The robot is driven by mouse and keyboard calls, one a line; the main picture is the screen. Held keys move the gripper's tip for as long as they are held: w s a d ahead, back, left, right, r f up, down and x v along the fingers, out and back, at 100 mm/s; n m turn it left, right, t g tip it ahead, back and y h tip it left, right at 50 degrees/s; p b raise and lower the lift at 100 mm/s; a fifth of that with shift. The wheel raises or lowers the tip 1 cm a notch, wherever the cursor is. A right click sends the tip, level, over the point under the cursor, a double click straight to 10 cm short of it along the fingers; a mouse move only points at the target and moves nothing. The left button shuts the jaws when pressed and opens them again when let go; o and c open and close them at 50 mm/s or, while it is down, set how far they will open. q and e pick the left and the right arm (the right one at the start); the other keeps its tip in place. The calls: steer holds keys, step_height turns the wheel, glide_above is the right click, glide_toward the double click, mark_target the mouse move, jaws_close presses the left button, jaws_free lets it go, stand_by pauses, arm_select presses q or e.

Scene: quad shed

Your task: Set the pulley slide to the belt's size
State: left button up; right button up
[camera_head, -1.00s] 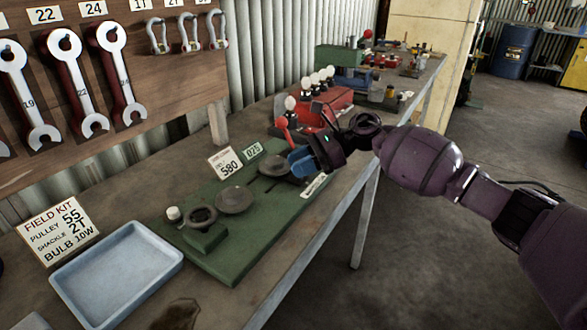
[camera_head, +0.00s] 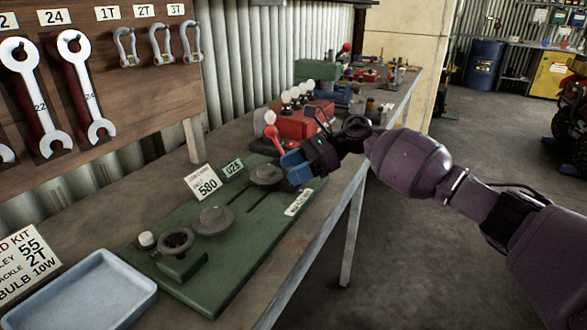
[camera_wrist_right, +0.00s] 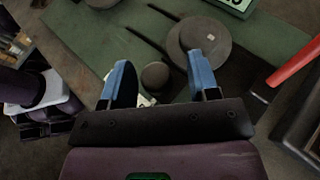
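The pulley board is a green plate (camera_head: 232,268) on the bench. A grey pulley disc (camera_head: 266,174) sits at its far end beside slots; it also shows in the wrist view (camera_wrist_right: 206,40). A second grey disc (camera_head: 213,220) sits nearer. A white card (camera_head: 207,184) reads 580, with a small green size sign (camera_head: 233,168) beside it. My right gripper (camera_head: 292,166) is at the board's far right edge, beside the far disc. In the wrist view its blue fingers (camera_wrist_right: 158,62) are open, with a round dark knob (camera_wrist_right: 155,75) showing between them; contact cannot be told. My left gripper is out of view.
A dark ring on a green block (camera_head: 180,264) and a small white knob (camera_head: 147,240) are at the near end. A blue tray (camera_head: 80,312) lies at left. A red lever (camera_head: 281,148) and red box (camera_head: 304,124) stand behind my gripper. The aisle at right is clear.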

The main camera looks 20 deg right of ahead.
steer(key=v, duration=1)
steer(key=shift+d+r, duration=0.2)
steer(key=shift+d, duration=0.1)
steer(key=shift+s, duration=0.1)
